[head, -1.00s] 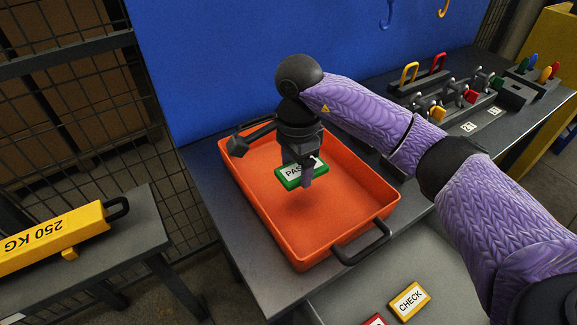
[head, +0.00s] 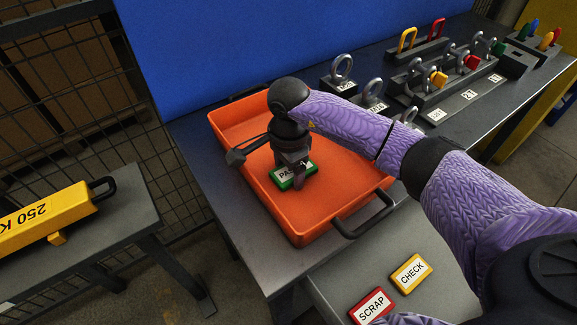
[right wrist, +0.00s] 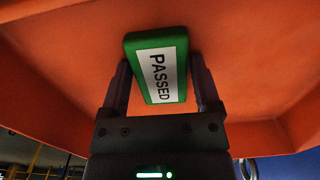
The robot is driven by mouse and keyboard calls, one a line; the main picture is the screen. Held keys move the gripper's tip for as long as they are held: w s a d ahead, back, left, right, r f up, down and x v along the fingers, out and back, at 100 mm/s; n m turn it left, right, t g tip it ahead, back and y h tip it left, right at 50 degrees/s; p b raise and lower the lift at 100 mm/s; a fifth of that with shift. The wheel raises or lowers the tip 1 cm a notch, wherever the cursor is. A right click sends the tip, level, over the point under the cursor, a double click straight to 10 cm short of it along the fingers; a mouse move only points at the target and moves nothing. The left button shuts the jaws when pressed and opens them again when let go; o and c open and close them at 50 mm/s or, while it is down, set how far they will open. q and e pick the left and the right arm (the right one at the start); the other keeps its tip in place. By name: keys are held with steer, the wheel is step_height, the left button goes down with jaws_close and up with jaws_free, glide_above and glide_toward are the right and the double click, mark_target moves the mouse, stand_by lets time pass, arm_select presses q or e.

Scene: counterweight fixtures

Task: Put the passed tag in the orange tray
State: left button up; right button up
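The passed tag (head: 291,176) is a green block with a white label. It is inside the orange tray (head: 330,205), low over or on its floor; I cannot tell if it touches. My right gripper (head: 298,181) points down into the tray with its fingers at both sides of the tag. In the right wrist view the tag (right wrist: 158,66) sits between the fingertips (right wrist: 160,75), slightly skewed, and the fingers appear to press its edges. The tray floor (right wrist: 60,60) lies behind it. My left gripper is not in view.
A red SCRAP tag (head: 371,306) and a yellow CHECK tag (head: 411,273) lie on a grey surface at the front. Ringed weights (head: 342,72) and a rack (head: 450,85) stand right of the tray. A yellow 250 KG bar (head: 45,215) lies on the left bench.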

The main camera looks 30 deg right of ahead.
mark_target(289, 172)
steer(key=shift+o, duration=0.9)
steer(key=shift+r, duration=0.3)
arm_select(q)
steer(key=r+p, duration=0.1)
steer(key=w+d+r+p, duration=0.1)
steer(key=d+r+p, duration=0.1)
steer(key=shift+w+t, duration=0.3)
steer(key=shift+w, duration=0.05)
arm_select(e)
step_height(289, 172, up, 12)
steer(key=shift+f, duration=0.15)
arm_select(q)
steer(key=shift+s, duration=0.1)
